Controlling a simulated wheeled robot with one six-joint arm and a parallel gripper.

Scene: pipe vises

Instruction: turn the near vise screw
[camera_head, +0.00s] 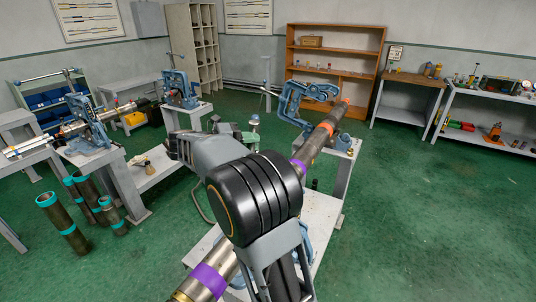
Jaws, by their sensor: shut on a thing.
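My arm fills the middle foreground, with a large black rounded joint and grey links. I cannot make out the fingertips of my gripper or what they touch. A blue vise (305,238) on the near bench (334,198) is mostly covered by my arm. Only bits of it show, and its screw and handle are hidden. A long dark pipe (322,138) with purple and orange bands runs along this bench. Its near end (205,282) shows at the bottom, left of my arm. A second blue vise (292,100) stands at the bench's far end, around the pipe.
Several dark pipes with teal ends (62,222) stand on the floor there. Shelves (335,50) and tables (408,80) line the back. The green floor (430,220) at right is clear.

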